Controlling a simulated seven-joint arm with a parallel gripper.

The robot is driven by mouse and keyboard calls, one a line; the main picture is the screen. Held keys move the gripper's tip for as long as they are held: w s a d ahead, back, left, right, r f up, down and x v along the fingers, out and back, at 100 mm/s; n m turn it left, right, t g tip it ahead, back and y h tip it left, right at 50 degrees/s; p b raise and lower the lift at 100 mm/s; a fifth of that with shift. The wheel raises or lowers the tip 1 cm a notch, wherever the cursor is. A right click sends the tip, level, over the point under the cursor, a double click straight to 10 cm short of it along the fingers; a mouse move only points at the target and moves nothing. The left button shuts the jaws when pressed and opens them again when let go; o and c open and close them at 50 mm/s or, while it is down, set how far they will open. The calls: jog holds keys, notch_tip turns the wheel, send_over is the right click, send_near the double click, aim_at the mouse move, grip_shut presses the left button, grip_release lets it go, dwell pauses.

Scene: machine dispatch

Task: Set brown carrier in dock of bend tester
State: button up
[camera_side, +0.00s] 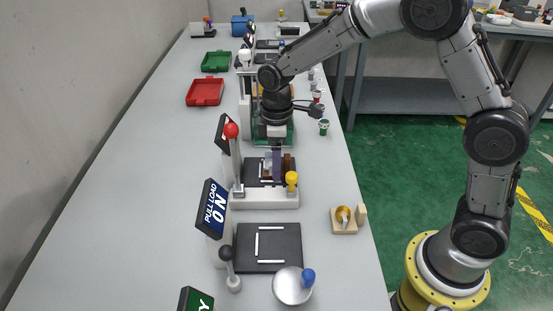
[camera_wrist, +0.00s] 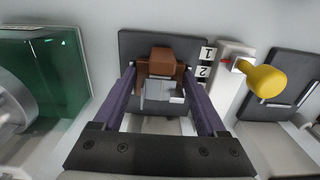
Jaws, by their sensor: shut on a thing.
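The brown carrier (camera_wrist: 162,56) sits between my gripper's two purple fingers in the wrist view, with a grey piece in front of its brown body. My gripper (camera_wrist: 163,72) is shut on it. In the side view the carrier (camera_side: 288,162) shows partly behind my gripper (camera_side: 276,172), low over the dark dock plate (camera_side: 252,172) of a white machine with a red-balled lever (camera_side: 231,130) and a yellow knob (camera_side: 292,179). In the wrist view, the plate (camera_wrist: 130,42) lies beneath the carrier. I cannot tell whether the carrier touches it. The machine's display is not readable.
A machine reading "PULL LOAD 0 N" (camera_side: 213,208) stands nearer, with a dark plate (camera_side: 285,240). A green-windowed machine (camera_wrist: 50,75) is on the other side. Number tags 1 and 2 (camera_wrist: 205,62) stand beside the dock. Red (camera_side: 205,92) and green (camera_side: 217,61) trays lie farther back.

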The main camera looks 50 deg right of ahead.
jog(key=shift+s+f, duration=0.1)
jog(key=shift+f, duration=0.6)
jog(key=o, duration=1.4)
jog(key=shift+c, duration=0.2)
jog(key=shift+o, duration=0.3)
jog(key=shift+s, duration=0.1)
jog(key=shift+a, duration=0.1)
notch_tip(320, 180, up, 14)
